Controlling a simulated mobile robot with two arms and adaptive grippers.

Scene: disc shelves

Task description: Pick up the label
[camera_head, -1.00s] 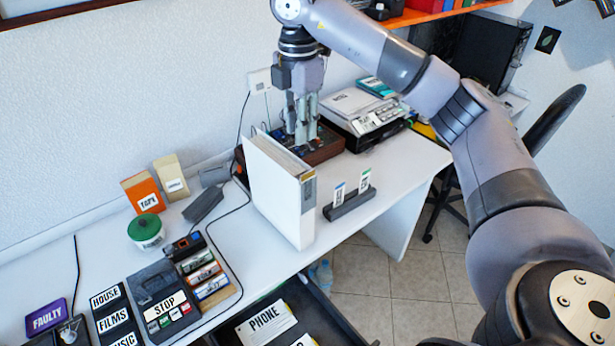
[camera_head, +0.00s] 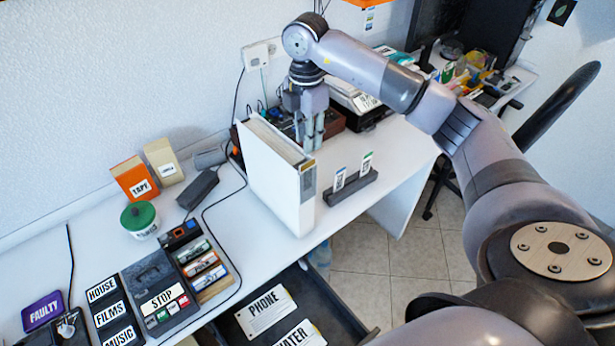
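Several things could be the label. Two small upright labels, one with a blue end (camera_head: 339,179) and one with a green end (camera_head: 366,163), stand in a dark holder (camera_head: 352,188) on the desk. Dark pieces lettered HOUSE (camera_head: 102,289), FILMS (camera_head: 110,314) and MUSIC (camera_head: 120,338) lie at the lower left. My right gripper (camera_head: 309,146) points down beyond the white binder (camera_head: 283,180), near a brown-edged box (camera_head: 334,122). It is apart from the holder. Its fingertips are partly hidden, and I cannot tell if it is open. My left gripper is out of view.
An open dark drawer (camera_head: 338,300) holds cards reading PHONE (camera_head: 266,311) and WATER (camera_head: 300,335). A STOP box (camera_head: 156,284), a green-lidded tub (camera_head: 140,218) and an orange TAPE box (camera_head: 136,180) stand at left. The desk (camera_head: 397,150) is bare right of the holder.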

